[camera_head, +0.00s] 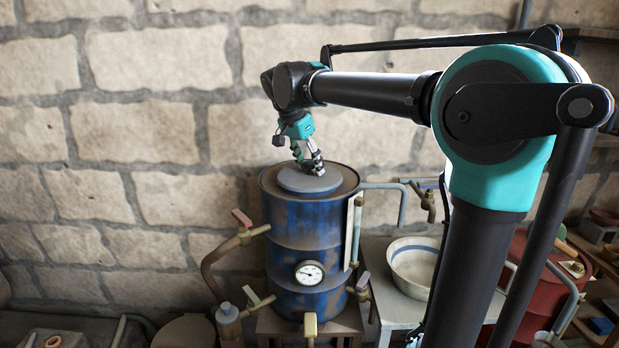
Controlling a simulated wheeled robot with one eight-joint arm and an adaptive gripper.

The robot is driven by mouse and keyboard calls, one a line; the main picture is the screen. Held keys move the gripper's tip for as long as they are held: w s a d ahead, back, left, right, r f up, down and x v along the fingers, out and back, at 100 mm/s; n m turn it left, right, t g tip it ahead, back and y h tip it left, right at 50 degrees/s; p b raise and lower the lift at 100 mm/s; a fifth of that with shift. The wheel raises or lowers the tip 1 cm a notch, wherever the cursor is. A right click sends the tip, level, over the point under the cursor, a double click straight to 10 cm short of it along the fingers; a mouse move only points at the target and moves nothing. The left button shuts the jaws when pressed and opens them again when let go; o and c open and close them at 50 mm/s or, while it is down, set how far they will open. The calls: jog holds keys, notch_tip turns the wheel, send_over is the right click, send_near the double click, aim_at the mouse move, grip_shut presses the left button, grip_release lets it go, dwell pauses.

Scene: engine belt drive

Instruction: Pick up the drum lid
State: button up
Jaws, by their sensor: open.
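The drum lid (296,182) is a round grey disc lying flat on top of the blue drum (290,226). The fingers are apart and hold nothing that I can see. The fingertips are at or just above the lid; I cannot tell whether they touch it. They hide a small part of the lid's upper surface, including any handle there.
The drum carries a gauge (310,273), pipes and taps with handles. A white basin (415,263) stands on a small table to the right. A red drum (527,285) is farther right beside shelves. A stone wall is close behind.

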grip_shut()
dwell(0.3)
dwell(0.4)
